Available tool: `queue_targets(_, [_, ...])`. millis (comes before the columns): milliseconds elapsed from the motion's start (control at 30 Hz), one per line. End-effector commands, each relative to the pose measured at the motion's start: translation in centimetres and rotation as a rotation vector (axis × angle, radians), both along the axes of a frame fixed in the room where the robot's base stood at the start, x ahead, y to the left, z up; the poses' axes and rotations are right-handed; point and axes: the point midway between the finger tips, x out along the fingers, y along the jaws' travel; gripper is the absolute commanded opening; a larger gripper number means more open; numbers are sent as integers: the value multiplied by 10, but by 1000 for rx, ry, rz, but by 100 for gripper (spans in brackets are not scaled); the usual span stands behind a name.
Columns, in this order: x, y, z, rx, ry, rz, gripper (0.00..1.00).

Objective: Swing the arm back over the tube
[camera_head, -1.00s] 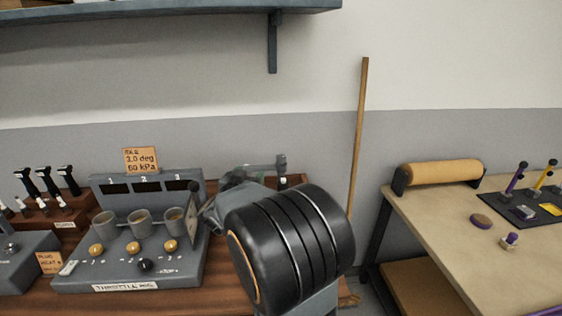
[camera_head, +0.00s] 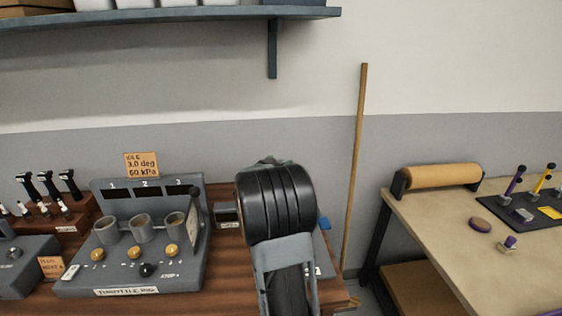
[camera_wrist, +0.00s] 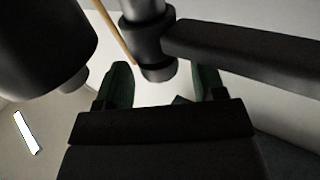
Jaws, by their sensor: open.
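Three short grey open tubes stand in a row on the throttle rig (camera_head: 130,282): a left one (camera_head: 106,230), a middle one (camera_head: 141,228) and a right one (camera_head: 175,225). I cannot tell which thing the task calls the tube. My gripper shows in the wrist view (camera_wrist: 162,82) with its two green-tipped fingers apart. A dark rounded post appears between and above the fingers; I cannot tell what it is or whether it lies between them. In the head view my arm's black joint hides the gripper, to the right of the rig.
A wooden pole (camera_head: 356,165) leans on the wall right of my arm. A blue-grey shelf (camera_head: 200,14) hangs above. A tan workbench (camera_head: 440,240) with a tan roll (camera_head: 443,176) stands at the right. Black-handled tools (camera_head: 48,185) stand at the far left.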

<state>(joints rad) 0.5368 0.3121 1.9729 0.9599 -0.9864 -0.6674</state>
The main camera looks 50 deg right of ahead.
Motion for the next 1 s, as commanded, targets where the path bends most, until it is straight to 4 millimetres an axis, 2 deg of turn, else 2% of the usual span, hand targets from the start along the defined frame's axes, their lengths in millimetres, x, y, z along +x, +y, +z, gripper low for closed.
queue_targets(200, [4, -13, 0, 1, 1, 0, 63])
queue_targets(533, [4, -15, 0, 0, 0, 1, 63])
queue_targets(1000, [4, -15, 0, 0, 0, 1, 19])
